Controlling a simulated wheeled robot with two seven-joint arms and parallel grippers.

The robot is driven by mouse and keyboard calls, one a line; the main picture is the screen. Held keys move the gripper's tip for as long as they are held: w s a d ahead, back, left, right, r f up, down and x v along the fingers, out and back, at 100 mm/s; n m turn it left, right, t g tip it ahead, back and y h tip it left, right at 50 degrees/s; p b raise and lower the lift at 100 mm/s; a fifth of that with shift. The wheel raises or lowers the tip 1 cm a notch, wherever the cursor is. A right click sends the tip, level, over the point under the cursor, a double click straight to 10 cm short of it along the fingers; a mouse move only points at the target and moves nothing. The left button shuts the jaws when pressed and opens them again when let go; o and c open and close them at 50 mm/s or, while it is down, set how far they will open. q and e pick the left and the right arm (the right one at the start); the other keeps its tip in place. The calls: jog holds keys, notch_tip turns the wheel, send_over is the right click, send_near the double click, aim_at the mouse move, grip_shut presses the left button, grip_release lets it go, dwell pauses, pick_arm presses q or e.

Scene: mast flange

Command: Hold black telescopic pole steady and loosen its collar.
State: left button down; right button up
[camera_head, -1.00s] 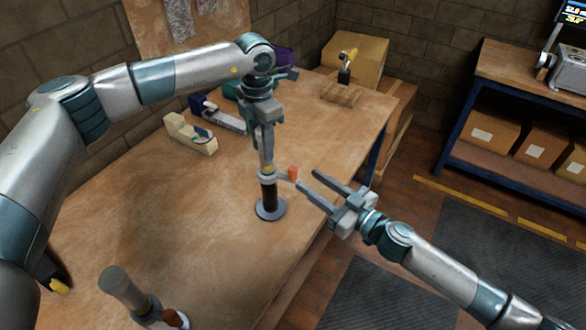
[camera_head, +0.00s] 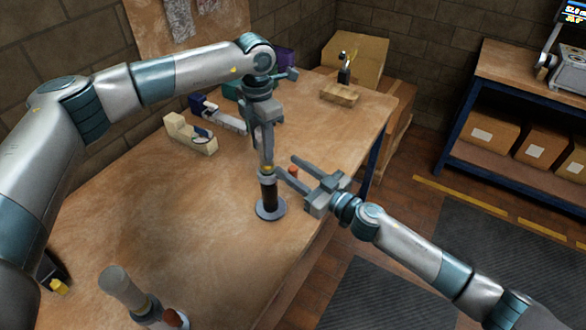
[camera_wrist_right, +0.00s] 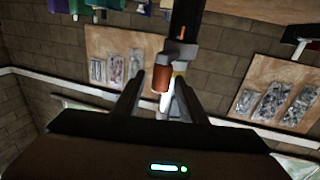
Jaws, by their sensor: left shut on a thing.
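The black telescopic pole (camera_head: 269,196) stands upright on a round grey base plate (camera_head: 258,214) near the bench's front edge. Its grey collar (camera_head: 267,178) with a yellow mark sits above the black part. An orange knob (camera_head: 293,171) sticks out from the collar side. My left gripper (camera_head: 266,157) comes from above and is shut on the pole above the collar, hiding that part. My right gripper (camera_head: 287,166) is open, its fingers on either side of the orange knob. In the right wrist view the knob (camera_wrist_right: 162,78) lies between the fingers, with visible gaps.
The wooden bench (camera_head: 190,230) is mostly clear around the pole. A tape dispenser (camera_head: 190,133) and bins are at the back. A wooden block stand (camera_head: 340,94) is at the far right.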

jog(key=shift+c, duration=0.7)
grip_shut()
jog(key=shift+w+g, duration=0.2)
jog(key=shift+g, duration=0.1)
jog(key=w+n+g+y, duration=0.1)
jog(key=n+g, duration=0.1)
jog(key=g, duration=0.1)
jog(key=w+n+g+y, duration=0.1)
jog(key=w+n+g, duration=0.1)
jog(key=n+g, duration=0.1)
jog(key=w+n+g+y, duration=0.2)
jog(key=n+g, duration=0.1)
jog(key=g, duration=0.2)
jog(key=shift+w+a+f, duration=0.1)
jog(key=shift+a+f, duration=0.15)
jog(key=shift+n+g, duration=0.4)
jog(key=shift+g, duration=0.3)
